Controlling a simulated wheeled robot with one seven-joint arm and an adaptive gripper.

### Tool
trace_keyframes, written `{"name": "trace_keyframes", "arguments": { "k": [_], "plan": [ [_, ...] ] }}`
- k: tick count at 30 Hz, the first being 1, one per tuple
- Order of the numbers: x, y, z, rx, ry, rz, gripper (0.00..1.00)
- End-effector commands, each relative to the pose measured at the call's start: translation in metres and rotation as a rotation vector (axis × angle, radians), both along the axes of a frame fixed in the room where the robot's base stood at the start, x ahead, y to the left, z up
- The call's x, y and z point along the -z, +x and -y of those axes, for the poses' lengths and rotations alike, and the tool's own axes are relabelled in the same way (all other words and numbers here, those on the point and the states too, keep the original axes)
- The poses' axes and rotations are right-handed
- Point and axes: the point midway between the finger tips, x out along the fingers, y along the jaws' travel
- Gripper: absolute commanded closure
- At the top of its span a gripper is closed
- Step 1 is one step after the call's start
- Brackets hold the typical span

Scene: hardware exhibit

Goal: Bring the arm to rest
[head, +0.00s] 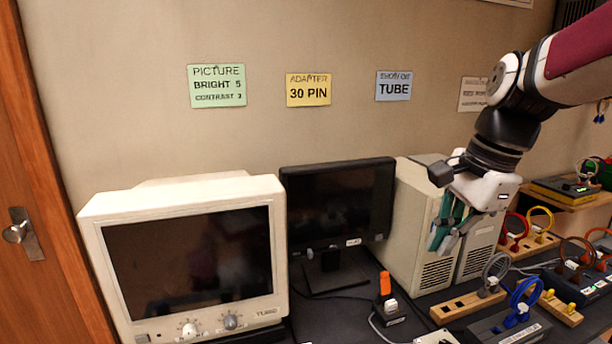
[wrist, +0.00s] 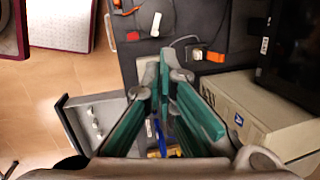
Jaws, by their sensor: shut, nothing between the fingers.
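My gripper (head: 447,236) shows at the right of the head view, at the end of my arm. It hangs in front of the beige computer cases (head: 414,230), pointing down over the bench. Its green-padded fingers are shut and empty. In the wrist view the gripper (wrist: 163,62) points over the dark bench, with the fingertips together. I cannot tell whether it touches the case beside it, which also shows in the wrist view (wrist: 262,110).
A beige CRT monitor (head: 285,300) and a dark flat monitor (head: 338,205) stand left of the cases. Coiled cables on wooden racks (head: 466,305) crowd the bench at right. An orange-tipped plug (head: 385,284) stands at the front. Signs hang on the wall.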

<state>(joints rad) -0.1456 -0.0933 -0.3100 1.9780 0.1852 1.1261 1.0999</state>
Motion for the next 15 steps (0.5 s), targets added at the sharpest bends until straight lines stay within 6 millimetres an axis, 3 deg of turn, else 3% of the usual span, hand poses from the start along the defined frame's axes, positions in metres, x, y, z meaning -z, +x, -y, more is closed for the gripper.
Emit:
{"name": "trace_keyframes", "arguments": {
  "k": [1, 9, 15],
  "plan": [
    [-0.004, -0.02, -0.004, -0.103, -0.019, 0.039, 1.0],
    [0.002, -0.108, -0.018, -0.694, -0.219, 0.218, 1.0],
    [0.021, -0.157, -0.022, -1.059, -0.403, 0.286, 1.0]
  ]
}}
